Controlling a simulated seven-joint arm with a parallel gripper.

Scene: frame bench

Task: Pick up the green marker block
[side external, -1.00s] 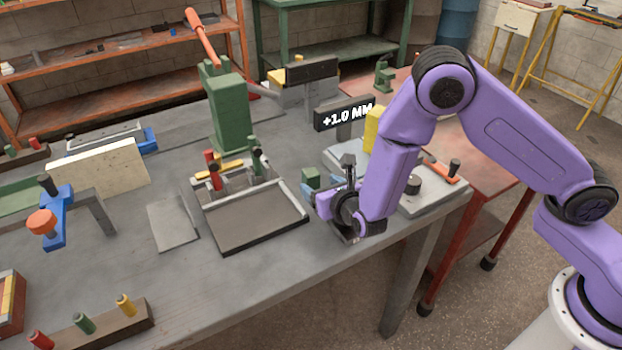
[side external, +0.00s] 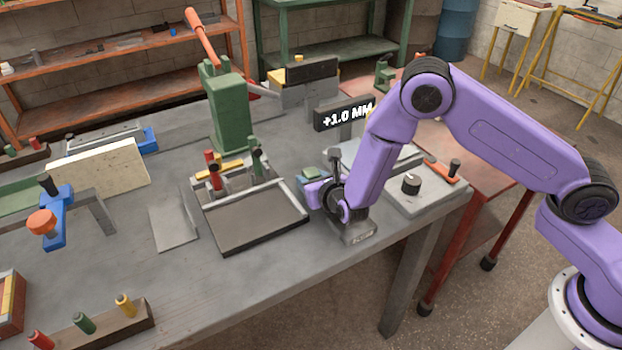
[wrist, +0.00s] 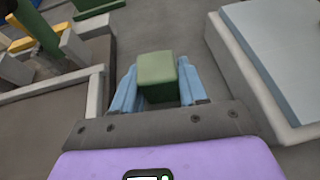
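The green marker block (wrist: 157,68) sits between the two light-blue fingers of my gripper (wrist: 156,88) in the wrist view. The fingers lie along its left and right sides. I cannot tell whether they press on it or leave narrow gaps. In the side external view the green block (side external: 312,173) shows only in part, just behind my gripper (side external: 322,188), low over the bench right of the grey tray. The block's lower part is hidden there.
A grey tray fixture (side external: 255,222) with red and green pegs stands close left. A pale plate with a black knob (side external: 411,184) lies close right. A green press (side external: 230,115) and a "+1.0 MM" sign (side external: 343,115) stand behind. The bench's front edge is near.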

